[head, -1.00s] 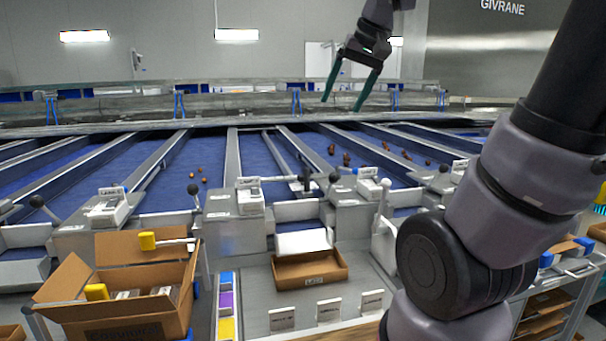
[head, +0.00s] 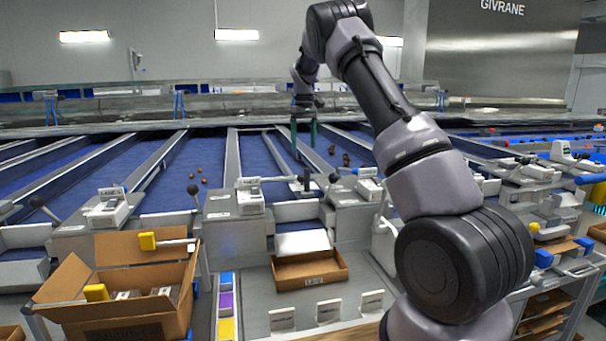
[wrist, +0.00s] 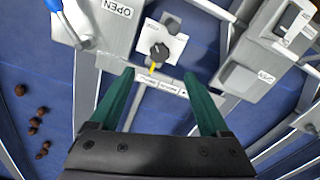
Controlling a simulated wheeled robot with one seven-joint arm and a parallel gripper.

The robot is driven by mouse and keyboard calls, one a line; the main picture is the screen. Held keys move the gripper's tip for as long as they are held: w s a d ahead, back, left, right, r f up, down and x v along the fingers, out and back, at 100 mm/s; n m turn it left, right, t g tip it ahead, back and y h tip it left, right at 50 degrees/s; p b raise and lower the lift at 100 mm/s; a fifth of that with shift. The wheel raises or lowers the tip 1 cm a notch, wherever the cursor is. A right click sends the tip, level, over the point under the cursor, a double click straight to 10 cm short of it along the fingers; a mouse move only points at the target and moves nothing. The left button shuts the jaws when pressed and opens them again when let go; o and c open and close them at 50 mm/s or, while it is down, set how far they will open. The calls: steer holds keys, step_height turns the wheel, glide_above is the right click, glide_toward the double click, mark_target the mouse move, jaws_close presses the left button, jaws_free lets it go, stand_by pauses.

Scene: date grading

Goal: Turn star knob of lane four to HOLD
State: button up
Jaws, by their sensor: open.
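The star knob (wrist: 159,53) is black with a yellow pointer and sits on a white plate in the wrist view. The pointer faces down the picture, towards a label strip (wrist: 163,83) whose print is too small to read. In the head view a small dark knob (head: 307,180) stands at the lane's front end; the lane number is not legible. My gripper (wrist: 159,76) has two green fingers spread apart and empty. The knob lies just beyond the fingertips, apparently untouched. In the head view my gripper (head: 304,152) hangs over the lane behind the knob.
A blue-handled lever (wrist: 62,20) stands beside an OPEN label in the wrist view. Grey housings (wrist: 250,80) flank the knob. Brown dates (head: 346,159) lie on the blue belt. An empty carton (head: 310,270) and an open box (head: 130,285) stand in front.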

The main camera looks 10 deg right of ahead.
steer(key=f, duration=1.1)
steer(key=shift+w+a+f, duration=0.1)
steer(key=shift+w+f, duration=0.15)
steer(key=shift+f, duration=0.05)
jaws_close()
